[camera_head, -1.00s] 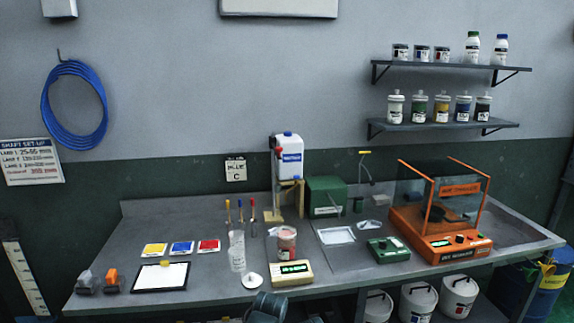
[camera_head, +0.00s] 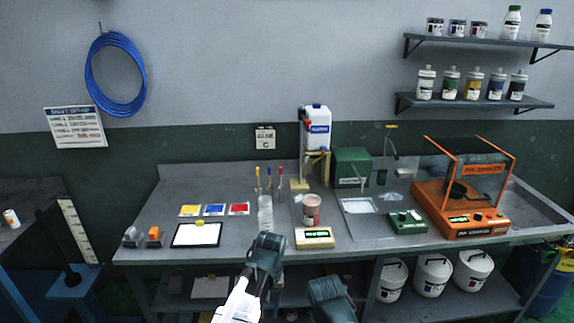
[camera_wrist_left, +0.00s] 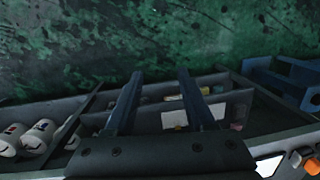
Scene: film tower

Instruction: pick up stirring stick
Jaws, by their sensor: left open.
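Three thin upright sticks with yellow (camera_head: 257,174), blue (camera_head: 269,175) and red (camera_head: 281,174) tops stand at the back of the bench, behind a clear cylinder (camera_head: 265,213). I cannot tell which, if any, is the stirring stick. My left gripper (camera_head: 266,247) is in front of the bench's front edge, below the cylinder in the picture, and apart from the sticks. In the left wrist view its two fingers (camera_wrist_left: 156,92) are spread with nothing between them. My right gripper (camera_head: 330,290) is low in front of the bench; its jaws cannot be made out.
The grey bench (camera_head: 155,240) holds a pink-filled jar (camera_head: 311,211), a cream scale (camera_head: 314,238), a clipboard (camera_head: 196,235) and colour cards. An orange machine (camera_head: 462,205) stands at the right. White buckets (camera_head: 432,275) sit on the lower shelf. Bare bench lies left of the sticks.

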